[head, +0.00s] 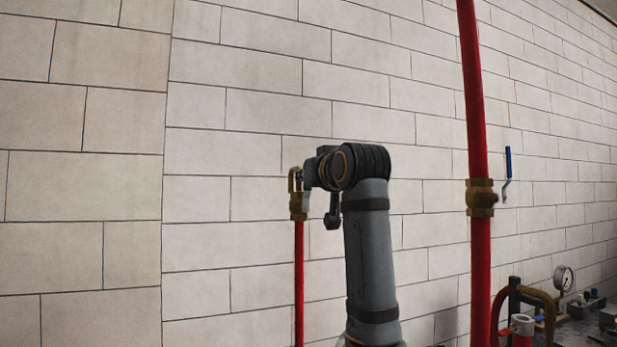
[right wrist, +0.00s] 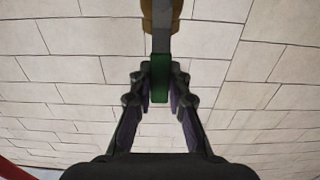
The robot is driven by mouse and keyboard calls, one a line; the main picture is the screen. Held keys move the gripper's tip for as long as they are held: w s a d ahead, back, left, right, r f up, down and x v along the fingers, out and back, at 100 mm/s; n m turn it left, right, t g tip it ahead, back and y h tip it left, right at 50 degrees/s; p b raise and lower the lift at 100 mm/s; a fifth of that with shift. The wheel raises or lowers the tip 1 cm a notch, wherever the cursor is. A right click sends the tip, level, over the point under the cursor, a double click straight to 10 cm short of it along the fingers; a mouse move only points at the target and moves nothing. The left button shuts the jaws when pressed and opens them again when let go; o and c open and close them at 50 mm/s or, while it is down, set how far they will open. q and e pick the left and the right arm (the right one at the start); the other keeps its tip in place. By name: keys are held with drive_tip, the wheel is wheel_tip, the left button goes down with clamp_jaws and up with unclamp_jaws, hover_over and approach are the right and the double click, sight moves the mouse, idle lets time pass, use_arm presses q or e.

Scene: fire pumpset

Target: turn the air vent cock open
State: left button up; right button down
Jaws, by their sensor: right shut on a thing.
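The air vent cock (head: 297,205) is a brass fitting on top of a thin red pipe (head: 299,290), left of my right arm in the head view. In the right wrist view, part of its brass body (right wrist: 162,12) shows at the top edge. A grey lever with a green grip (right wrist: 160,80) comes down from it. My right gripper (right wrist: 160,76) is shut on the green grip, one finger on each side. In the head view, the right gripper (head: 308,176) is beside the cock, and my wrist largely hides the lever. My left gripper is not in view.
A thicker red pipe (head: 480,260) with a brass valve (head: 481,197) and blue lever (head: 508,163) stands right of my arm. A pressure gauge (head: 564,279) and pipework are at the lower right. A pale block wall (head: 240,100) is behind; the left side is clear.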

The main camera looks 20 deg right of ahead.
drive_tip(key=c, duration=1.3)
unclamp_jaws()
drive_tip(key=shift+w, duration=0.1)
drive_tip(key=shift+o, duration=0.2)
drive_tip(key=s, duration=1.2)
drive_tip(key=shift+d, duration=0.15)
